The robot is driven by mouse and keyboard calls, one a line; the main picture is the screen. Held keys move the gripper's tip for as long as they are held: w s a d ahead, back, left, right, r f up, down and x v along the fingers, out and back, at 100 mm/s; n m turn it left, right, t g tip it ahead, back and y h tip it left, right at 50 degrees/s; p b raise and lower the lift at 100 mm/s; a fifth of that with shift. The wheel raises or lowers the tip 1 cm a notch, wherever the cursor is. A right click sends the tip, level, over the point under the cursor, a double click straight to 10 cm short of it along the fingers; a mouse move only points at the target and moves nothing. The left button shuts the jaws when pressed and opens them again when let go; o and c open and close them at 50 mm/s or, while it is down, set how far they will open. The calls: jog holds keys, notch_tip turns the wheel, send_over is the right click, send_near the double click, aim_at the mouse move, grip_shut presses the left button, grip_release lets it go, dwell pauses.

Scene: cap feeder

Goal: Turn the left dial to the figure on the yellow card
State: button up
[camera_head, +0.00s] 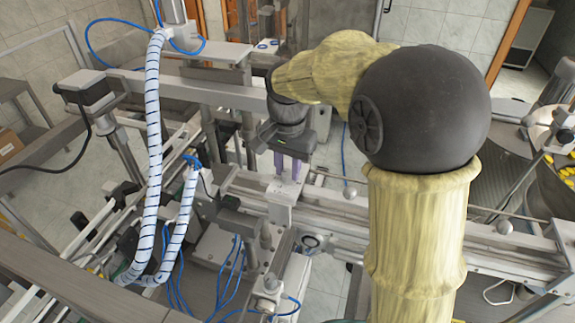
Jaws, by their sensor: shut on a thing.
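My gripper (289,168) points down near the middle of the camera_head view. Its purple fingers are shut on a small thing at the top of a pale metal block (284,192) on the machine. The fingers hide most of that thing; its place fits a dial, but I cannot read any figure or pointer on it. I cannot make out a second dial for certain. I cannot make out the yellow card or its figure in this view.
A long metal rail (345,205) runs across behind and beside the block. White spiral-wrapped hoses (152,150) and blue tubes stand at the left. A metal bowl with yellow caps (553,175) is at the right. My arm covers the right middle.

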aim_at(287, 171)
jog(key=shift+s+f+m, duration=0.1)
jog(key=shift+m, duration=0.3)
jog(key=o, duration=1)
notch_tip(287, 171, up, 18)
jog(key=b, duration=0.2)
jog(key=shift+f, duration=0.25)
jog(key=shift+w, duration=0.2)
